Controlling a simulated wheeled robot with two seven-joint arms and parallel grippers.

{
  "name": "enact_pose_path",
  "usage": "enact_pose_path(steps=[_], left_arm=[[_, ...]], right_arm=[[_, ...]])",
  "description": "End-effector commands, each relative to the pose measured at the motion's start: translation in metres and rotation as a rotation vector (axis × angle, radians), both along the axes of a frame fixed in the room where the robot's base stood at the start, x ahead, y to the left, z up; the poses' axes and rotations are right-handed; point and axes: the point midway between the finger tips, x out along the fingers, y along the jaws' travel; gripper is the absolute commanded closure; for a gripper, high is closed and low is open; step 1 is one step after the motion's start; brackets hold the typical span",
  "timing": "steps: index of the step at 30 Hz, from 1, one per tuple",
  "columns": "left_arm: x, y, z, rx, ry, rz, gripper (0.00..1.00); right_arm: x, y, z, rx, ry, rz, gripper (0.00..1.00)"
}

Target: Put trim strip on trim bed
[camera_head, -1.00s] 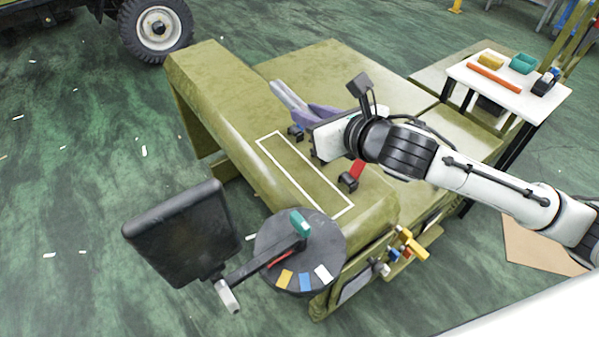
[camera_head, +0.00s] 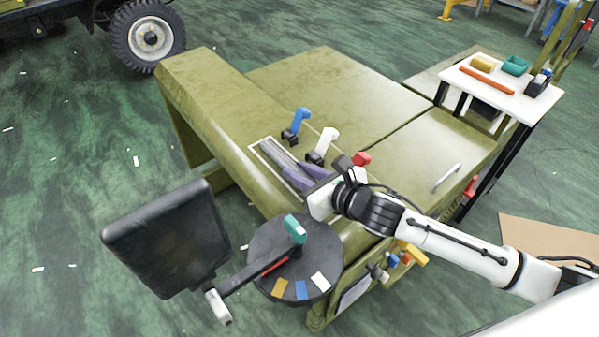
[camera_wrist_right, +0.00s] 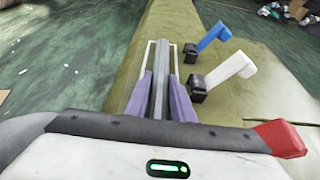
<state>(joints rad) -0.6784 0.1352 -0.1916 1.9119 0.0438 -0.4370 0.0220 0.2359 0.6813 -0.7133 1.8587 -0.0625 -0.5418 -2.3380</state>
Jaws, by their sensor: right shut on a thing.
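The trim strip is a long grey bar (camera_head: 277,152), held between the purple fingers of my right gripper (camera_head: 312,174). The trim bed is a white-outlined rectangle (camera_head: 253,149) on the olive chassis. The strip lies over the bed, roughly along its length; I cannot tell whether it touches the surface. In the right wrist view the strip (camera_wrist_right: 160,75) runs away from me between the purple fingers (camera_wrist_right: 183,103), with the white outline (camera_wrist_right: 147,58) showing beside it. My wrist hides the near end of the bed. My left gripper is not in view.
Blue (camera_head: 301,118), white (camera_head: 327,139) and red (camera_head: 361,159) levers stand right of the bed, close to my right gripper. A dark round plate (camera_head: 270,237) and black panel (camera_head: 165,240) are at lower left. A white side table (camera_head: 500,93) stands at upper right.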

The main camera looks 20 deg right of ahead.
Motion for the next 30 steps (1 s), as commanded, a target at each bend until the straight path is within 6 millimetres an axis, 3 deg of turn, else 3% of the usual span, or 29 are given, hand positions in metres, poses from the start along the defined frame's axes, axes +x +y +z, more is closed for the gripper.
enact_pose_path(steps=[9,10,13,23,30], left_arm=[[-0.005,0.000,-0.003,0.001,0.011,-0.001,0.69],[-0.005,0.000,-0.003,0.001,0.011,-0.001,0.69],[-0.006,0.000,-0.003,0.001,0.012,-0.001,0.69],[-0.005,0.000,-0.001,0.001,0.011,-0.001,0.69],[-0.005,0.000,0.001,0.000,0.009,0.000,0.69]], right_arm=[[0.001,0.000,-0.001,0.001,-0.004,0.000,1.00],[0.001,0.000,-0.001,0.002,-0.003,0.000,0.73],[0.001,0.000,-0.001,0.001,-0.002,0.000,0.60],[0.001,0.000,0.003,0.001,-0.003,0.000,0.60],[-0.032,-0.012,0.016,-0.003,-0.001,0.002,0.60]])
